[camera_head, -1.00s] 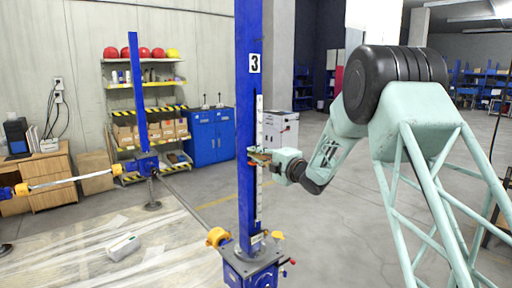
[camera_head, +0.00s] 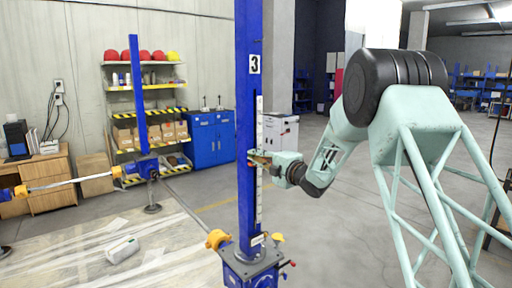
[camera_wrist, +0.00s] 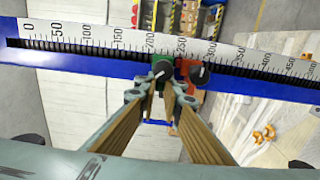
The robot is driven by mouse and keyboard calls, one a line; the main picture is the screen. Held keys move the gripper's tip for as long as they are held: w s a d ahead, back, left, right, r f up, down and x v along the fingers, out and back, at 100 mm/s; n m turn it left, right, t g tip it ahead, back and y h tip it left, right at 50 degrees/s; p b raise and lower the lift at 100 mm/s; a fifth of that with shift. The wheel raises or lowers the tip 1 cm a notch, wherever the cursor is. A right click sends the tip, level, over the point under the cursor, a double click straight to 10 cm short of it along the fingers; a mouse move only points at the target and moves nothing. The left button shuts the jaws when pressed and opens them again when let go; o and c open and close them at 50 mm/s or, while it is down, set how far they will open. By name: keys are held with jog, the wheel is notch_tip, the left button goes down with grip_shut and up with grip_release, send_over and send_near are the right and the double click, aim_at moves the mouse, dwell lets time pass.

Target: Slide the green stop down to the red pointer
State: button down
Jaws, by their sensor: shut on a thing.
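The green stop (camera_wrist: 162,66) sits on the slotted blue column (camera_wrist: 75,62) in the wrist view, near the 200 to 225 marks of the white scale (camera_wrist: 110,38). The red pointer (camera_wrist: 182,66) is just to its right, near 250, with a black knob. The two are side by side; I cannot tell whether they touch. My gripper (camera_wrist: 163,92) is shut on the green stop, with one finger on each side of its dark knob. In the head view my gripper (camera_head: 262,159) meets the column (camera_head: 249,130) marked 3, where stop and pointer are mostly hidden.
The column stands on a blue base (camera_head: 252,268) with orange-yellow fittings (camera_head: 217,238). Another blue jack (camera_head: 146,167) stands at the left. A shelf with helmets (camera_head: 145,100) and a blue cabinet (camera_head: 211,138) are behind.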

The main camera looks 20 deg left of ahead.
jog(key=shift+f+b, duration=0.5)
jog(key=shift+f, duration=0.15)
jog(key=c, duration=2.7)
grip_release()
jog(key=shift+r, duration=0.1)
jog(key=shift+d, duration=0.1)
jog(key=shift+b+v, duration=2.7)
jog(key=shift+v, duration=1.7)
jog(key=shift+r, duration=0.15)
